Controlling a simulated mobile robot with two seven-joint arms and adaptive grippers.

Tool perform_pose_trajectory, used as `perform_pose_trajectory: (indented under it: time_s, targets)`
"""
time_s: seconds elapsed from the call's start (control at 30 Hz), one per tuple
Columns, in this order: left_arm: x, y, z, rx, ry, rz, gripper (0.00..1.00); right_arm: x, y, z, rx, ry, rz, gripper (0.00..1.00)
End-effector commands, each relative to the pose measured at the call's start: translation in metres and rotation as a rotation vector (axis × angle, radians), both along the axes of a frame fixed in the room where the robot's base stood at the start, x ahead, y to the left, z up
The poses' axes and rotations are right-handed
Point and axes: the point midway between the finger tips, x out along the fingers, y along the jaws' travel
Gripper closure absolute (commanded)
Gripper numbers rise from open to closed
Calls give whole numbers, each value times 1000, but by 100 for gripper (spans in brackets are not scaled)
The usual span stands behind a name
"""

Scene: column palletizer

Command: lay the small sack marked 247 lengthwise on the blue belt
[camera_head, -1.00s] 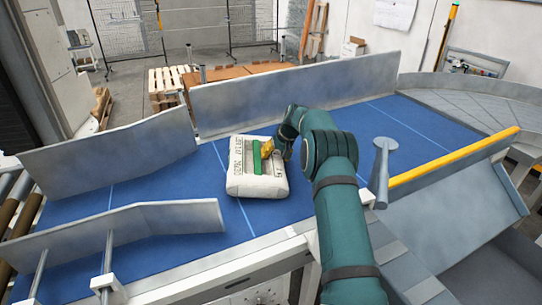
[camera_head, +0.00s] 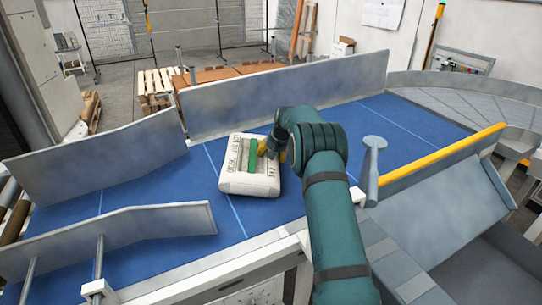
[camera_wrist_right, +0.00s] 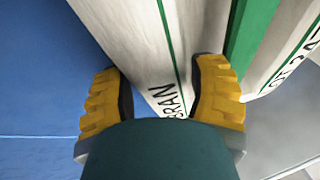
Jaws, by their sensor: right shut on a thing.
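The small sack (camera_head: 233,184) is pale with a green stripe and dark print. It appears flat, on or just above the blue belt (camera_head: 160,215), near the middle of the head view. Its number is too small to read. My right gripper (camera_head: 266,148) is at its right side, with yellow fingers shut on it. In the right wrist view, the fingers of the gripper (camera_wrist_right: 160,95) stand on either side of part of the sack (camera_wrist_right: 130,40), and lettering shows between them. The sack's underside is hidden. My left gripper is not in view.
A tall grey guard (camera_head: 290,92) runs along the belt's far side. Shorter grey guards (camera_head: 95,160) and (camera_head: 140,228) flank its left end. A grey post (camera_head: 372,165) and a yellow rail (camera_head: 440,161) stand at the right. The belt is clear left and right of the sack.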

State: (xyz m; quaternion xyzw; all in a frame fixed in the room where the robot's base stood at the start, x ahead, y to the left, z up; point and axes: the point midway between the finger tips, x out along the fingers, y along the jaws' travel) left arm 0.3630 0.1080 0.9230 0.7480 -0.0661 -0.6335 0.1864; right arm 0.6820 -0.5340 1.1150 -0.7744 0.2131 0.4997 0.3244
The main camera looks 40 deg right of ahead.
Motion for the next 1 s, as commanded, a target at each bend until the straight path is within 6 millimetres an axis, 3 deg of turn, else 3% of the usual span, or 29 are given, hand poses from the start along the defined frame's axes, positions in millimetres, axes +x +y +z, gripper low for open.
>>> perform_pose_trajectory:
  time_s: [0.17, 0.53, 1.0]
  targets:
    - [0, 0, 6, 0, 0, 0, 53, -2, -1, -2, 2, 7, -128, 82]
    - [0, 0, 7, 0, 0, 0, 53, -2, 0, -3, 4, 7, -170, 82]
    - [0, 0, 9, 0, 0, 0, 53, -2, 0, -4, 1, 6, -600, 82]
